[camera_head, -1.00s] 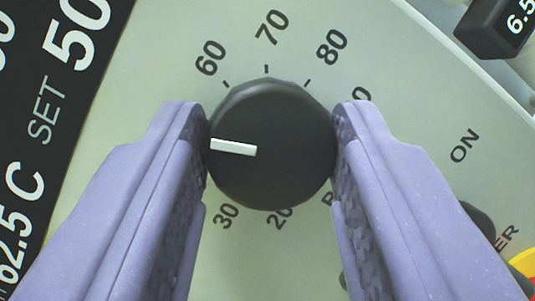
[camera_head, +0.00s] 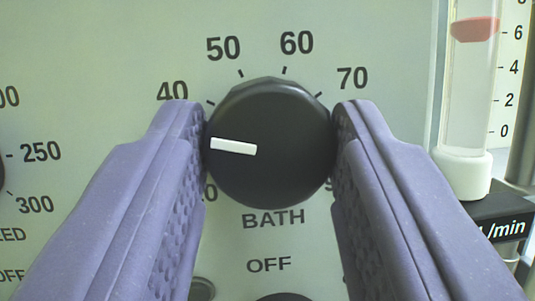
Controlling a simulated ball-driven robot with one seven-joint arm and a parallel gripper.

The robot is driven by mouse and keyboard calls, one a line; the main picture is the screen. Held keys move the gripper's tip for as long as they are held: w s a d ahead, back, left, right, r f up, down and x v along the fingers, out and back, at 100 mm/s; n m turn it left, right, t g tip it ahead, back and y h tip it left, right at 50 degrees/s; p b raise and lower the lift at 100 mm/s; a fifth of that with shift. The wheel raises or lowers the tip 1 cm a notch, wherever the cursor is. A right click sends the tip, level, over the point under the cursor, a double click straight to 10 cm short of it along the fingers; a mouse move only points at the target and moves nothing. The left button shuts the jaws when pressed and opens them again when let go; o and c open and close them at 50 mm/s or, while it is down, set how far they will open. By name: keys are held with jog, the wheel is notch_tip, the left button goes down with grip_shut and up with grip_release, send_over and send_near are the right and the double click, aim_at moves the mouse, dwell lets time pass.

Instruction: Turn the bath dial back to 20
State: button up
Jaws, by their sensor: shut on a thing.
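The bath dial (camera_head: 275,110) is a round black knob with a white pointer bar (camera_head: 233,146), on a pale green panel. The dial sits in the middle of the view, with BATH printed below it. My gripper (camera_head: 270,142) is shut on the dial, one lilac finger at each side. The pointer aims left, a little below the 40 mark. Marks 40, 50, 60 and 70 show above the dial.
A flow tube (camera_head: 472,100) with a red float stands at the right, above a black L/min label block (camera_head: 500,226). Part of another dial's scale, marked 250 and 300, shows at the left. An OFF label and a dark round part (camera_head: 284,296) lie below the dial.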

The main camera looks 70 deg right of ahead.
jog(key=n+t+y, duration=0.1)
jog(key=n, duration=0.2)
jog(key=n+t, duration=0.2)
jog(key=n, duration=0.1)
jog(key=n+t+y, duration=0.1)
jog(key=n, duration=0.2)
jog(key=shift+s+f+n+y, duration=0.2)
jog(key=shift+n+y, duration=0.1)
jog(key=n+t+y, duration=0.1)
jog(key=n, duration=0.2)
jog(key=n+t+y+p, duration=0.1)
jog(key=n, duration=0.3)
jog(key=shift+s+d+r+y, duration=0.1)
jog(key=shift+s+y, duration=0.05)
jog(key=shift+y, duration=0.25)
jog(key=shift+n, duration=0.4)
jog(key=o, duration=1)
jog(key=shift+o, duration=0.2)
jog(key=shift+r, duration=0.1)
jog(key=shift+p, duration=0.3)
jog(key=p+v, duration=0.1)
jog(key=v, duration=0.6)
jog(key=shift+s+a+f+p, duration=0.2)
jog(key=shift+s+p, duration=0.05)
jog(key=shift+p, duration=0.15)
